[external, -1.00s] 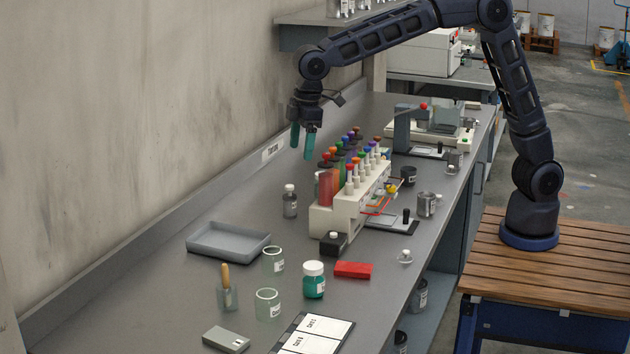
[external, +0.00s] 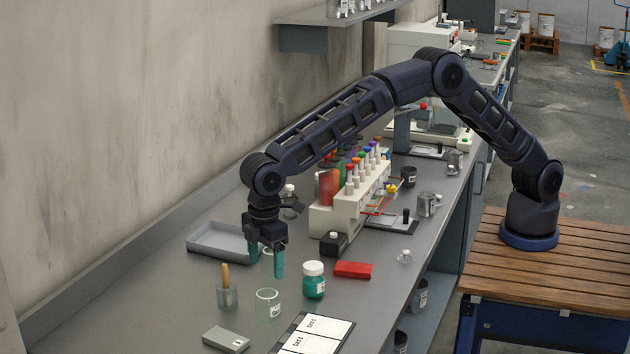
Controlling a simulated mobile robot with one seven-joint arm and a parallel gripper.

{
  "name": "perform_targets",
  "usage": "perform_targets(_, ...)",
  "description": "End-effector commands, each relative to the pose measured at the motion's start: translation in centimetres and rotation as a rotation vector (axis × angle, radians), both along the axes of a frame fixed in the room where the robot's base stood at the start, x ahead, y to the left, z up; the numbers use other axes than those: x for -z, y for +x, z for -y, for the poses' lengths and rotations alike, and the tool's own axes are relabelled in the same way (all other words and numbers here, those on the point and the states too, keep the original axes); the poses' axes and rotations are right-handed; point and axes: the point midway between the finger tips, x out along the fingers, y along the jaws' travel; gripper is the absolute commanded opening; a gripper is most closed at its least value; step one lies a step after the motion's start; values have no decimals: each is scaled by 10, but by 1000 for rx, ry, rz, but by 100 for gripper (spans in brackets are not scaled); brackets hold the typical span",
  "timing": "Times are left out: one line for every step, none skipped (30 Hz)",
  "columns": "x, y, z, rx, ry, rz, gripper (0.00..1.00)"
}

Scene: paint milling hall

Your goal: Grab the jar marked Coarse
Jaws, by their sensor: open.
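No label reads clearly enough here to tell which jar is marked Coarse. A clear open glass jar (external: 267,263) shows between the teal fingers of my gripper (external: 266,262), partly hidden by them. My gripper points down and is open; I cannot tell whether its fingers are around the jar or still above it. A second clear glass jar (external: 268,304) with a white label stands nearer the camera. A teal-filled jar with a white lid (external: 313,281) stands to the right, apart from the fingers.
A grey tray (external: 212,238) lies behind and left of my gripper. A holder with a wooden-handled tool (external: 227,295) stands front left. A rack of colored vials (external: 345,208), a dark block (external: 334,243) and a red block (external: 353,270) are to the right. Cards (external: 318,328) lie in front.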

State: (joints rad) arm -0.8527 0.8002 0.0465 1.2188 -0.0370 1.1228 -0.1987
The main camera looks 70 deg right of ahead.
Motion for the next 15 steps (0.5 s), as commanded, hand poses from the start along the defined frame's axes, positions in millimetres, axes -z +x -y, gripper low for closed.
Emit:
perform_targets(5,0,1,0,-2,-1,75)
perform_targets(9,0,1,0,-3,-1,75)
perform_targets(14,0,1,1,-3,-1,75)
perform_targets(19,0,1,1,-3,-1,75)
perform_targets(23,0,1,1,-3,-1,75)
perform_targets(29,0,1,1,-3,-1,75)
perform_targets(34,0,1,1,-4,-2,75)
perform_targets(38,0,1,1,-2,-2,75)
perform_targets(42,0,1,1,-2,-1,75)
perform_targets(45,0,1,1,-2,-1,75)
perform_targets(48,0,1,1,-2,-1,75)
perform_targets(50,0,1,1,-1,-2,75)
perform_targets(51,0,1,1,-1,-2,75)
perform_targets(52,0,1,1,-1,-2,75)
perform_targets(54,0,1,2,-1,-2,75)
